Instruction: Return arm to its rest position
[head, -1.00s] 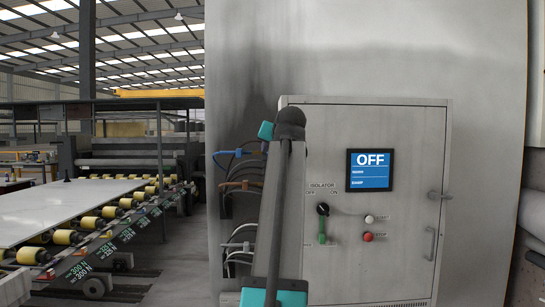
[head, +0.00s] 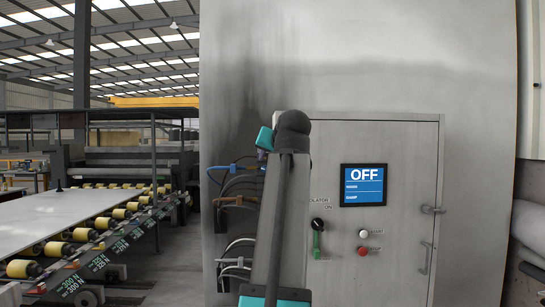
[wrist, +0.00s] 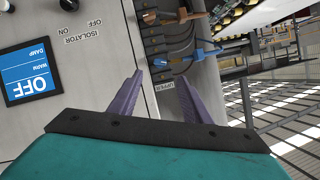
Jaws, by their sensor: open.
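My gripper (wrist: 160,76) shows in the wrist view as two purple fingers spread apart with nothing between them. Past the fingers are the cabinet's side edge and several cables. In the head view my arm stands upright in front of the cabinet's left part, and the gripper's fingers cannot be made out there. The grey control cabinet (head: 400,150) carries a blue screen (head: 362,185) reading OFF.
Blue, brown and grey cables (head: 232,202) leave the wall left of the cabinet, close beside my arm. A white (head: 363,234) and a red button (head: 362,248) and a door handle (head: 427,257) are on the cabinet. A roller table with a pale slab (head: 70,215) stands at left.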

